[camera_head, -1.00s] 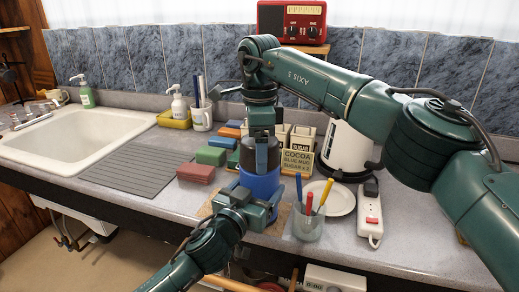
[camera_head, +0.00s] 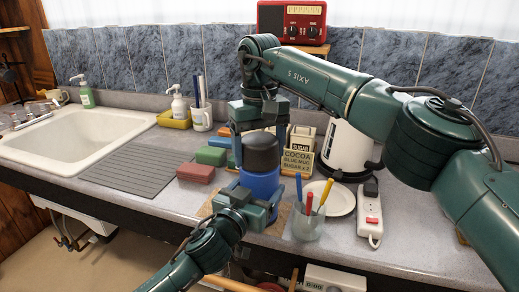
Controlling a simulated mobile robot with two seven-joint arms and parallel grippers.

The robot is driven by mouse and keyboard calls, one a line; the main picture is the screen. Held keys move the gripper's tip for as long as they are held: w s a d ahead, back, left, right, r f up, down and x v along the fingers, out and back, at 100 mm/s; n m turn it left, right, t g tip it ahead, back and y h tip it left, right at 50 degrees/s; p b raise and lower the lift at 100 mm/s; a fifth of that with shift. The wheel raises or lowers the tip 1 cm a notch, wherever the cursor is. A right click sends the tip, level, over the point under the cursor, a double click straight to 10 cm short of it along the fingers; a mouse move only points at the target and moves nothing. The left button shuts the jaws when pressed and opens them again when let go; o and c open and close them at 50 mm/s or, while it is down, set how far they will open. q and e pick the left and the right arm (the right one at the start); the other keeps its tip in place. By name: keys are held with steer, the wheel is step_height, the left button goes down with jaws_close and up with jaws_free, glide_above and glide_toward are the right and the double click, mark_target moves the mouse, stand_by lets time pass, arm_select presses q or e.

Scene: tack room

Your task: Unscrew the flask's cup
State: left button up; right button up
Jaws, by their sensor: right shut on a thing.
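The flask has a blue body (camera_head: 261,184) and a dark cup (camera_head: 261,155) on its top, and stands upright near the front of the counter. My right gripper (camera_head: 260,142) comes down from above and is shut on the cup, with one finger at its left and one at its right. My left gripper (camera_head: 259,208) reaches in from the lower front and is shut on the blue body, hiding its lower part. The cup sits directly above the body, and I see no gap between them.
A glass with pens (camera_head: 307,222) and a white plate (camera_head: 336,198) stand close at the right, with a power strip (camera_head: 370,214) beyond.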

steer(key=o, duration=1.1)
